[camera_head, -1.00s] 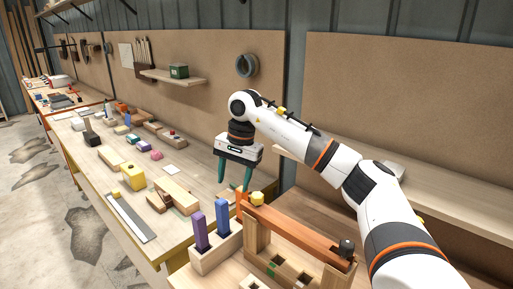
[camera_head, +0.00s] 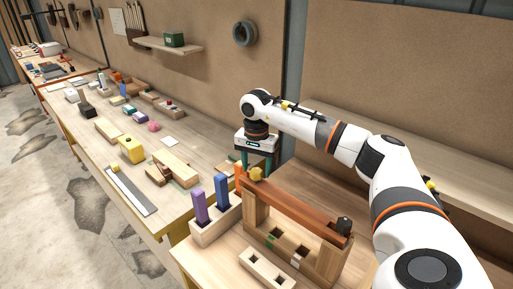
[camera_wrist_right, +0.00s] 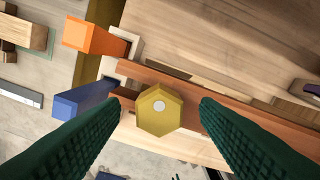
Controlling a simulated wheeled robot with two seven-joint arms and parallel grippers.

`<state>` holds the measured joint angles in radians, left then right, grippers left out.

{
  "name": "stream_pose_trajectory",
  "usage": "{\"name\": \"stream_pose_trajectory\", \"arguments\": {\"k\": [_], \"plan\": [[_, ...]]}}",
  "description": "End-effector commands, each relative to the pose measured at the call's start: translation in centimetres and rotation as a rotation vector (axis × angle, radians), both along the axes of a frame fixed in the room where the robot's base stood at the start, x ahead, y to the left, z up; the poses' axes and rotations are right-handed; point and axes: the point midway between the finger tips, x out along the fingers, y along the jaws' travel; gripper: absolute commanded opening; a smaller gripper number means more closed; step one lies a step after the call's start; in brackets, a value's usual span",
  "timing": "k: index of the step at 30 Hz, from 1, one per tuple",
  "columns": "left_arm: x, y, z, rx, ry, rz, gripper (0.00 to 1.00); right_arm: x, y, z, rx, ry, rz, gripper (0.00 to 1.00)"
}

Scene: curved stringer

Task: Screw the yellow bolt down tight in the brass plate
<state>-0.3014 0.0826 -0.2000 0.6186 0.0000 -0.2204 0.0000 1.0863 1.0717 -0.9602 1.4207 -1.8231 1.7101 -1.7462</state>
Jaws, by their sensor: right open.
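The yellow bolt (camera_head: 255,174) has a hexagonal head and sits at the far left end of a reddish-brown bar (camera_head: 295,199) on a wooden stand. In the right wrist view the bolt head (camera_wrist_right: 158,108) shows from above, with a pale round spot on top. My right gripper (camera_head: 258,161) points down at the bolt. Its dark green fingers are open, one on each side of the head, with a visible gap on both sides in the wrist view. I cannot make out a separate brass plate; the bolt head hides what lies under it. My left gripper is not in view.
A wooden block (camera_head: 215,223) with upright purple and blue pegs stands left of the bar, and an orange peg is close to the bolt. A slotted pale block (camera_head: 267,270) lies in front.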

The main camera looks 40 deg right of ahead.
Motion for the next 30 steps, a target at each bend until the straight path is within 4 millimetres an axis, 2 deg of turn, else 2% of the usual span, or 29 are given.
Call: {"name": "stream_pose_trajectory", "arguments": {"k": [6, 14, 24, 27, 30], "plan": [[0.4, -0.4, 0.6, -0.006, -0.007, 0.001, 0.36, 0.0, 0.0, -1.3, 0.0, 0.001, 0.001, 0.56], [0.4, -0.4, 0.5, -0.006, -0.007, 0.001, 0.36, 0.0, 0.0, -1.4, 0.001, 0.0, 0.001, 0.56], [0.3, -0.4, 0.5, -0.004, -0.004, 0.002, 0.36, 0.0, 0.1, -1.4, 0.001, 0.0, 0.001, 0.03], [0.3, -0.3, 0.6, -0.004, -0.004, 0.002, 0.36, 0.0, 0.1, -1.4, 0.001, -0.001, -0.027, 0.03], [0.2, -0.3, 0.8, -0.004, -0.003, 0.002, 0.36, 0.0, 0.1, -1.5, 0.002, 0.001, -0.145, 0.03]]}}
